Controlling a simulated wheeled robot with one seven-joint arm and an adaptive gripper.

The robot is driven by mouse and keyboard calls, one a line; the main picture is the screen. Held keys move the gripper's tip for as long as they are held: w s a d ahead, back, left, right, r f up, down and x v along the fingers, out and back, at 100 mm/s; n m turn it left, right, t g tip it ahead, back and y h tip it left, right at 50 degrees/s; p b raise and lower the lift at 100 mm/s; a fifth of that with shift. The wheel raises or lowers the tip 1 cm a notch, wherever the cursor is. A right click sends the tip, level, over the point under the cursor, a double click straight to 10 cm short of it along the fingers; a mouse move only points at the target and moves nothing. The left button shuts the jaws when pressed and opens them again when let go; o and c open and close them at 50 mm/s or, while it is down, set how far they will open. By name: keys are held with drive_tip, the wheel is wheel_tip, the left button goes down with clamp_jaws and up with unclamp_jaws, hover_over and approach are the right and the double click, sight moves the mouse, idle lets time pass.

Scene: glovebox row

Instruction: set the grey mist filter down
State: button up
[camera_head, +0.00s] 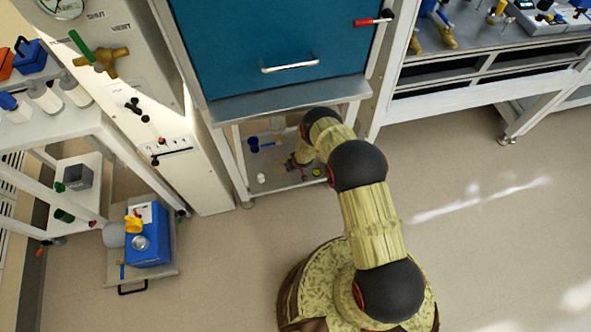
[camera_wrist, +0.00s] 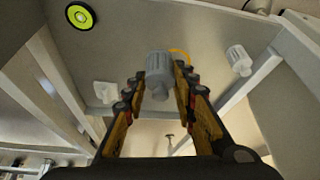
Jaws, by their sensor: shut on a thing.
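The grey mist filter (camera_wrist: 158,68), a ribbed grey cylinder with a narrower end, sits between the fingertips of my gripper (camera_wrist: 158,84) in the wrist view. My gripper is shut on it. In the head view my gripper (camera_head: 300,160) reaches low over the grey lower shelf (camera_head: 285,183) under the teal-fronted cabinet; my arm hides part of the shelf, and the filter is not clear there. I cannot tell whether the filter touches the shelf.
On the shelf are a yellow-green ring (camera_wrist: 80,16), a white piece (camera_wrist: 105,92), a pale ribbed part (camera_wrist: 238,60) and a blue cup (camera_head: 253,145). A yellow hooked piece (camera_wrist: 181,54) lies behind the filter. Shelf legs (camera_head: 240,165) flank the opening.

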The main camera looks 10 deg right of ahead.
drive_tip(key=w+d+f+b, duration=0.1)
drive_tip(key=f, duration=0.2)
drive_tip(key=w+d+f+b, duration=0.1)
drive_tip(key=f, duration=0.1)
drive_tip(key=shift+w+d+f+b, duration=0.15)
drive_tip(key=shift+w+d+b, duration=0.15)
drive_tip(key=shift+w+d, duration=0.05)
drive_tip(key=shift+f+b, duration=0.5)
drive_tip(key=shift+f, duration=0.8)
drive_tip(key=shift+f, duration=0.15)
drive_tip(key=o, duration=1)
